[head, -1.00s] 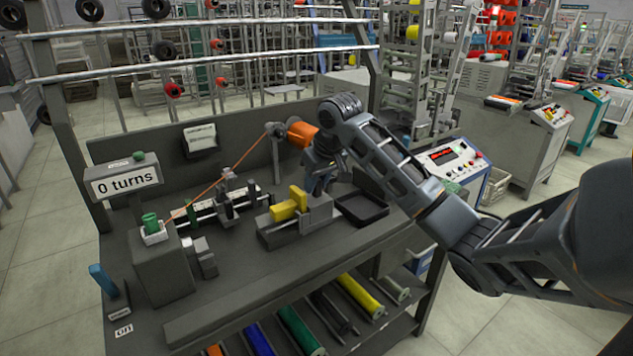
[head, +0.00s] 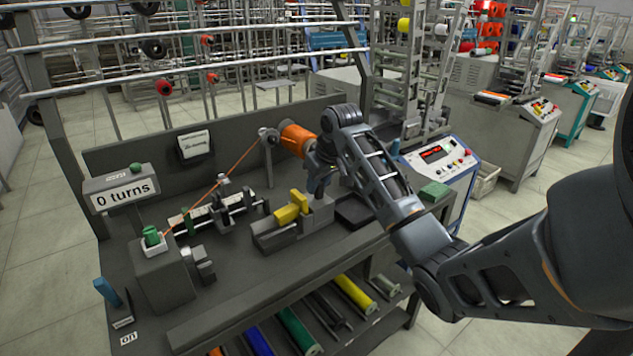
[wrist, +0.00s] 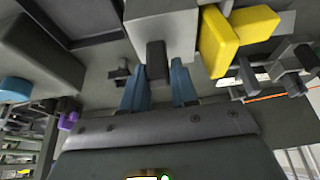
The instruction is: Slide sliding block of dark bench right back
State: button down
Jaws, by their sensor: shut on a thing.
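The dark bench (head: 235,285) carries a grey fixture with a yellow two-part piece (head: 293,207) in it. The grey sliding block (head: 319,213) stands at the fixture's right end, beside the yellow piece. In the wrist view the block (wrist: 165,33) shows at the top, close to the yellow piece (wrist: 225,40). My gripper (head: 318,192) is at the block's back side. In the wrist view its blue fingers (wrist: 160,88) are on either side of the block's dark handle (wrist: 156,62) and shut on it. The arm partly hides the grip in the head view.
A black tray (head: 350,214) lies just right of the block, under my arm. An orange spool (head: 297,138) with a taut orange thread is behind the fixture.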

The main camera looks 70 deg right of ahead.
jog(key=c, duration=1.1)
grip_release()
jog(key=shift+s+d+f, duration=0.2)
jog(key=shift+s, duration=0.3)
jog(key=shift+o, duration=0.7)
jog(key=shift+w, duration=0.1)
jog(key=shift+a+r, duration=0.1)
jog(key=shift+r, duration=0.05)
jog(key=v, duration=0.7)
jog(key=shift+r, duration=0.25)
